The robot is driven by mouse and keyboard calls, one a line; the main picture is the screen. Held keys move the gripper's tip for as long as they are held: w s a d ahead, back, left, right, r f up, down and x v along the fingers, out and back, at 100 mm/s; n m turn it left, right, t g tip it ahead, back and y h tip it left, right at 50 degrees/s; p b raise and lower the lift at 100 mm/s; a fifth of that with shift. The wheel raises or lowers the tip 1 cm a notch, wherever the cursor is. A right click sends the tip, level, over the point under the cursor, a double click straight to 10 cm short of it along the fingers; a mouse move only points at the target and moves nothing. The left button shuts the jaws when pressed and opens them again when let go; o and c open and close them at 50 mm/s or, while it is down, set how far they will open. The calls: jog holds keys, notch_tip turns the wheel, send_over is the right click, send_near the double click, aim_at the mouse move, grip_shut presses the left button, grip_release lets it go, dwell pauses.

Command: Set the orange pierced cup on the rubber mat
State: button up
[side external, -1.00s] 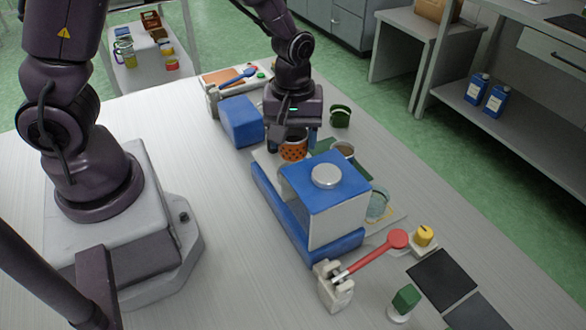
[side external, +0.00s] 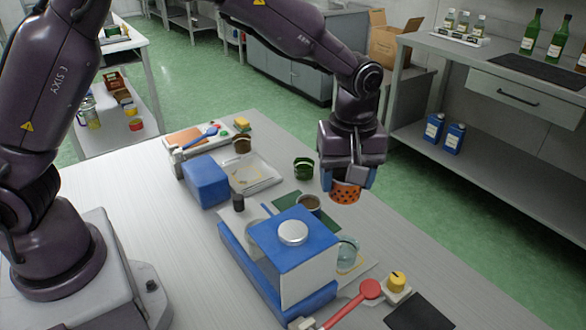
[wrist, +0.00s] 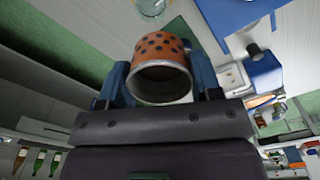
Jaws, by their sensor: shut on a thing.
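The orange pierced cup (side external: 346,193) has dark holes around its wall. My gripper (side external: 347,184) is shut on it and holds it in the air, right of the blue-topped box and near the table's far edge. In the wrist view the cup (wrist: 162,52) sits between the two blue fingers, its open rim facing the camera. A dark flat mat (side external: 420,313) lies at the bottom edge of the side view, partly cut off. A green mat (side external: 290,201) lies behind the box. I cannot tell which one is the rubber mat.
The blue-topped white box (side external: 293,250) stands mid-table. A red-handled lever (side external: 352,304) and yellow knob (side external: 397,281) are in front.

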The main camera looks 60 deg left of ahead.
jog(key=w+d+f, duration=0.1)
jog(key=w+d, duration=0.1)
jog(key=d, duration=0.7)
jog(key=w+d, duration=0.2)
jog(key=d, duration=0.8)
jog(key=f, duration=1.1)
jog(key=shift+s, duration=0.3)
jog(key=shift+f, duration=2.65)
jog(key=shift+d+f, duration=0.1)
jog(key=shift+f, duration=0.25)
jog(key=o, duration=1.1)
jog(key=shift+r, duration=0.1)
jog(key=shift+r, duration=3.4)
